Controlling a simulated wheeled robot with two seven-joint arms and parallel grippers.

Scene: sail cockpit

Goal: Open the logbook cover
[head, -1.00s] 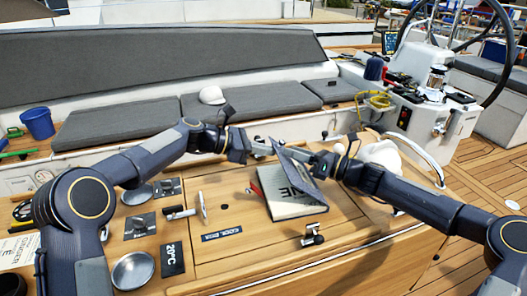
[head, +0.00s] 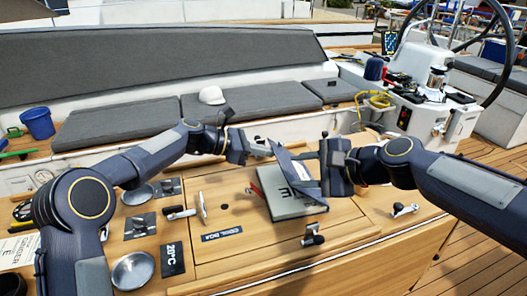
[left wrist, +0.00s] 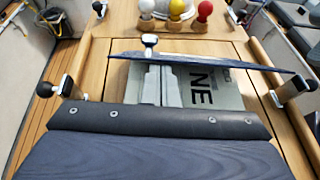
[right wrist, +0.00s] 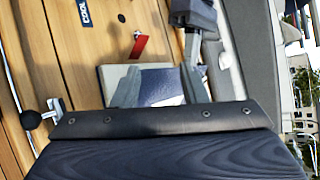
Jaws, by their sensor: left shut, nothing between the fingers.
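The logbook (head: 292,207) lies on the wooden cockpit table. Its dark blue cover (head: 298,168) stands partly raised at a slant, and the grey face with large letters shows beneath it. The cover appears nearly edge-on in the left wrist view (left wrist: 225,62), with the lettered face (left wrist: 205,88) below. My left gripper (head: 268,149) is shut and empty by the cover's upper left edge. My right gripper (head: 315,168) is open at the cover's right side. In the right wrist view its fingers (right wrist: 160,92) are spread, with blue cover (right wrist: 160,84) visible between them; contact is unclear.
A red tab (head: 257,189) lies at the book's left side. A latch handle (head: 312,237) is in front of the book, and another (head: 402,210) is at right.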

